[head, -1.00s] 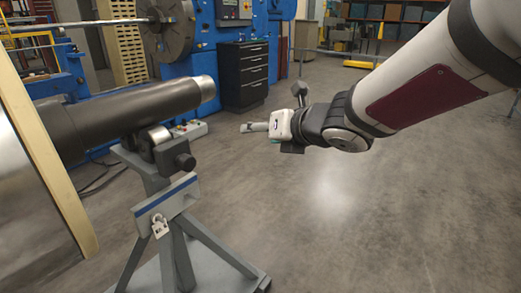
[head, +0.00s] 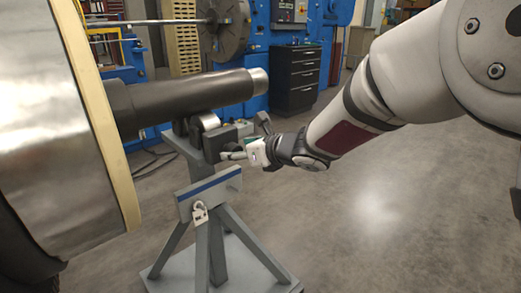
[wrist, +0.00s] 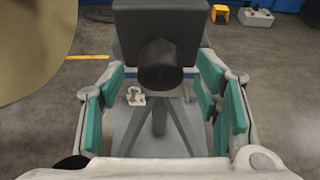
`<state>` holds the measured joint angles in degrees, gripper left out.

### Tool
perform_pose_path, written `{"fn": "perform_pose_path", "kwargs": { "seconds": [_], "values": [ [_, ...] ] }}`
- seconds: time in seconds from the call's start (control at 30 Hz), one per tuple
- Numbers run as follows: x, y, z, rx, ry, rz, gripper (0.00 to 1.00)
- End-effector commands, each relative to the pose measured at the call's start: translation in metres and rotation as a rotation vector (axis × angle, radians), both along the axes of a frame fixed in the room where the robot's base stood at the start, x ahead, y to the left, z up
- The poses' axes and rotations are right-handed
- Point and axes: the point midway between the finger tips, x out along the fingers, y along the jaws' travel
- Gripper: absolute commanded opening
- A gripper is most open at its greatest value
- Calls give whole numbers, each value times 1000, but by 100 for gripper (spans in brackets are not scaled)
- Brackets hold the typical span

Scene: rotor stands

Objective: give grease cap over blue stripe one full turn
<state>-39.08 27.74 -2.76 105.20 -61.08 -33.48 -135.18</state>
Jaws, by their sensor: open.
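The grease cap (wrist: 160,68) is a dark round knob on the front of a dark block (wrist: 155,25) on the rotor stand. In the wrist view it sits centred between my open fingers, with a gap on both sides. My gripper (wrist: 162,76) has teal pads and holds nothing. In the head view my gripper (head: 247,142) is beside the block, and the cap is hard to make out there. Below the cap, the stand's grey plate (head: 186,211) carries a blue stripe (head: 210,187) and a padlock (head: 200,213).
The dark rotor shaft (head: 185,97) rests on the stand's roller (head: 207,123). A large metal rotor body (head: 35,120) with a tan edge fills the left. A black drawer cabinet (head: 296,80) and blue machine stand behind.

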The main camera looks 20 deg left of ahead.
Motion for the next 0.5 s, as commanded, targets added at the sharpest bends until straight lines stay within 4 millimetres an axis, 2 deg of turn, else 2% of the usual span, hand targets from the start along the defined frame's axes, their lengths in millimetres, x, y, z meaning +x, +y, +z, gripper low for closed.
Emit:
{"fn": "perform_pose_path", "kwargs": {
  "seconds": [0.2, 0.5],
  "values": [
    [8, 20, -9, 1, 2, -1, 57],
    [10, 24, -10, 1, 1, -2, 57]
  ]
}}
